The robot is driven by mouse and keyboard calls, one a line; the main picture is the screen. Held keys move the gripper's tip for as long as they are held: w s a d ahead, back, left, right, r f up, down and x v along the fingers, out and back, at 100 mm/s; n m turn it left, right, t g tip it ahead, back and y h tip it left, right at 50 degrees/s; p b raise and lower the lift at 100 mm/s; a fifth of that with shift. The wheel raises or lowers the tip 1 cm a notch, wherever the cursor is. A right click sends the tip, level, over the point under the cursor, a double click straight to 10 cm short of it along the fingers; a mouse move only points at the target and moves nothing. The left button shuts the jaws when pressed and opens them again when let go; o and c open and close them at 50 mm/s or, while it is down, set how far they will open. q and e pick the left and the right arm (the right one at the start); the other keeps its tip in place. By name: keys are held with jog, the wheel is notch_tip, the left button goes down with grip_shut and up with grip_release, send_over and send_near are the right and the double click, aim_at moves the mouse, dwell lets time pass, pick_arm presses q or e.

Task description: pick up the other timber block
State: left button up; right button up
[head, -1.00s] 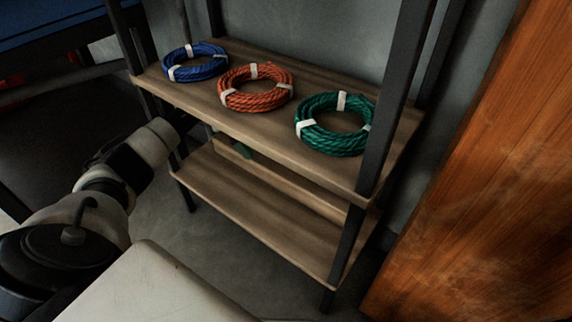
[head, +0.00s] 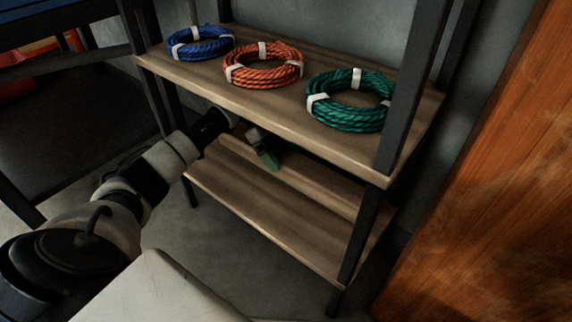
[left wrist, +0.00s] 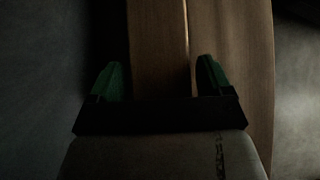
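A long timber block (head: 322,188) lies along the back of the lower shelf (head: 265,205), under the upper board. My left gripper (head: 267,158) reaches in between the two shelves from the left, at the left part of the block. Its green fingertips point down toward the block. In the left wrist view the gripper (left wrist: 159,78) is open, with the timber block (left wrist: 158,45) showing between its fingers. I cannot tell whether the fingers touch it. The wrist view is dark. My right gripper is not in view.
The upper shelf (head: 210,80) holds a blue rope coil (head: 199,44), an orange rope coil (head: 263,65) and a green rope coil (head: 349,101). Dark shelf posts (head: 412,85) stand at the corners. A large orange-brown wooden panel (head: 490,190) stands at the right.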

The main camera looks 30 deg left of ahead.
pick_arm(q)
jog(key=c, duration=1.2)
jog(key=shift+r, duration=0.2)
jog(key=shift+c, duration=0.2)
notch_tip(320, 180, up, 3)
jog(key=shift+r+p, duration=0.1)
jog(key=shift+p, duration=1)
jog(key=shift+s+r, duration=0.1)
jog(key=shift+r, duration=0.05)
jog(key=s, duration=0.4)
jog(key=s+p, duration=0.1)
jog(key=s, duration=0.2)
jog(key=s+a+p, duration=0.1)
jog(key=s, duration=0.3)
jog(key=shift+s, duration=0.35)
jog(key=shift+s+a+p, duration=0.2)
jog(key=shift+s+p, duration=2.05)
jog(key=shift+s, duration=0.7)
